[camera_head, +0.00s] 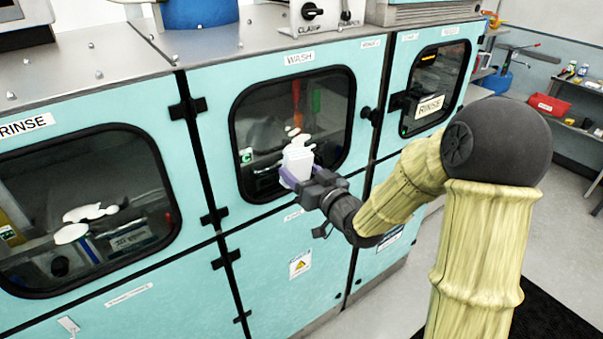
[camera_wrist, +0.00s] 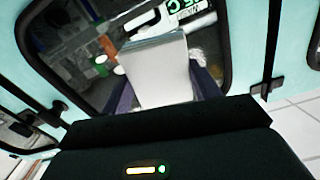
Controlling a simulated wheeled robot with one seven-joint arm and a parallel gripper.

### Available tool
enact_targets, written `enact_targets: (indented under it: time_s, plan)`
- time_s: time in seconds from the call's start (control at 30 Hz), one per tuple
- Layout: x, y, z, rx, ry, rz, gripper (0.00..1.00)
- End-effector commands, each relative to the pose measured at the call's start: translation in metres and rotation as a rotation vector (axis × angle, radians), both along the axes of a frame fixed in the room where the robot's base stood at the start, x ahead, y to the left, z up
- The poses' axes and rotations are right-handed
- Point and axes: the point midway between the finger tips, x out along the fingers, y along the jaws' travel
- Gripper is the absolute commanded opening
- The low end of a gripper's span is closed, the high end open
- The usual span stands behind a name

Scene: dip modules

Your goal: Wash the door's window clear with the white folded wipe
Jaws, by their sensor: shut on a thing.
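The white folded wipe (camera_head: 298,160) is in my gripper (camera_head: 296,176), in front of the window (camera_head: 320,105) of the door marked WASH. My gripper is shut on the wipe, with its purple fingers on either side. In the wrist view the wipe (camera_wrist: 156,70) stands out from between the fingers (camera_wrist: 160,92) and covers part of the window (camera_wrist: 80,62). White patches show on the window just above the wipe. I cannot tell whether the wipe touches the glass. Part of the lower window is hidden behind the wipe and gripper.
A door marked RINSE (camera_head: 40,180) at the left has a window with white patches (camera_head: 88,212). Another door with a window (camera_head: 440,85) and a RINSE plate is at the right. A dark latch (camera_head: 372,115) juts out beside the WASH window. Open floor lies at the right.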

Motion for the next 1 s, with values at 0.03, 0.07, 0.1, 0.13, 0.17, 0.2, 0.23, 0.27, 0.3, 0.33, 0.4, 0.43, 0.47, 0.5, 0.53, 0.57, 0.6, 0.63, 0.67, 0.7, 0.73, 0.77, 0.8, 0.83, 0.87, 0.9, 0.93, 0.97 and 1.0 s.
enact_targets:
  time_s: [0.03, 0.07, 0.1, 0.13, 0.17, 0.2, 0.23, 0.27, 0.3, 0.33, 0.4, 0.43, 0.47, 0.5, 0.53, 0.57, 0.6, 0.63, 0.67, 0.7, 0.73, 0.77, 0.8, 0.83, 0.87, 0.9, 0.93, 0.97, 1.0]
  plan:
    - [0.0, 0.0, 0.0, 0.0, 0.0, 0.0, 0.43]
    - [0.0, 0.0, 0.0, 0.0, 0.0, 0.0, 0.43]
    - [0.0, 0.001, 0.0, 0.0, 0.001, 0.001, 0.43]
    - [0.001, 0.001, 0.0, 0.0, 0.001, 0.001, 0.43]
    - [0.001, 0.001, 0.0, -0.001, 0.001, 0.0, 0.43]
    - [0.002, 0.001, 0.0, -0.001, 0.001, 0.0, 0.43]
    - [0.003, 0.001, 0.0, -0.001, 0.001, -0.001, 0.43]
    - [0.005, 0.002, 0.0, -0.001, 0.0, -0.001, 0.43]
    - [0.007, 0.003, 0.0, -0.001, 0.0, -0.002, 0.43]
    - [0.009, 0.004, 0.0, -0.001, 0.0, -0.002, 0.43]
    - [0.013, 0.007, 0.0, 0.0, 0.0, -0.002, 0.43]
    - [0.015, 0.009, 0.0, 0.001, 0.001, -0.001, 0.43]
    - [0.018, 0.011, 0.001, 0.001, 0.001, -0.001, 0.43]
    - [0.021, 0.014, 0.0, 0.0, 0.001, 0.0, 0.43]
    - [0.023, 0.016, 0.0, 0.001, 0.003, 0.001, 0.43]
    - [0.025, 0.018, 0.0, 0.001, 0.002, 0.001, 0.43]
    - [0.029, 0.02, 0.001, 0.0, 0.001, 0.002, 0.43]
    - [0.031, 0.022, 0.001, 0.0, 0.001, 0.002, 0.43]
    - [0.033, 0.024, 0.001, 0.0, 0.0, 0.003, 0.43]
    - [0.036, 0.026, 0.001, 0.0, 0.0, 0.003, 0.43]
    - [0.038, 0.028, 0.0, 0.0, 0.002, 0.003, 0.43]
    - [0.041, 0.029, 0.0, -0.001, 0.001, 0.003, 0.43]
    - [0.043, 0.031, 0.0, -0.001, 0.001, 0.002, 0.43]
    - [0.045, 0.032, 0.0, 0.0, 0.0, 0.002, 0.43]
    - [0.046, 0.032, 0.0, -0.001, 0.001, 0.001, 0.43]
    - [0.048, 0.033, 0.0, 0.0, 0.002, 0.001, 0.43]
    - [0.049, 0.034, 0.0, 0.0, 0.002, 0.001, 0.43]
    - [0.049, 0.034, 0.0, 0.0, 0.001, 0.001, 0.43]
    - [0.05, 0.034, 0.0, -0.001, 0.001, 0.0, 0.43]
